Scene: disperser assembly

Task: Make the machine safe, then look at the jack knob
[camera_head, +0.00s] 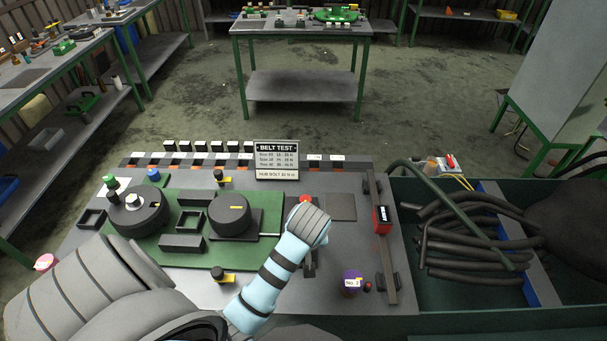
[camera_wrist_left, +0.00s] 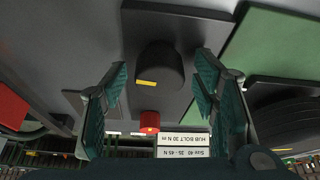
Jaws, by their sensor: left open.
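My left arm comes in from the left over the bench in the head view, and its wrist (camera_head: 310,224) hides its fingers there. In the left wrist view my left gripper (camera_wrist_left: 160,92) is open, its two green-padded fingers apart. A dark round knob (camera_wrist_left: 160,66) with a yellow mark stands on a dark plate between and beyond the fingers, with no visible contact. It may be the jack knob; no label shows on it.
A "BELT TEST" sign (camera_head: 277,160) stands at the bench's back. A green board (camera_head: 178,256) with two dark wheels lies left of my wrist. A red block (camera_head: 382,219) on a rail and a purple "No. 2" piece (camera_head: 351,282) are right. A hose-filled bin (camera_head: 420,290) adjoins the bench.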

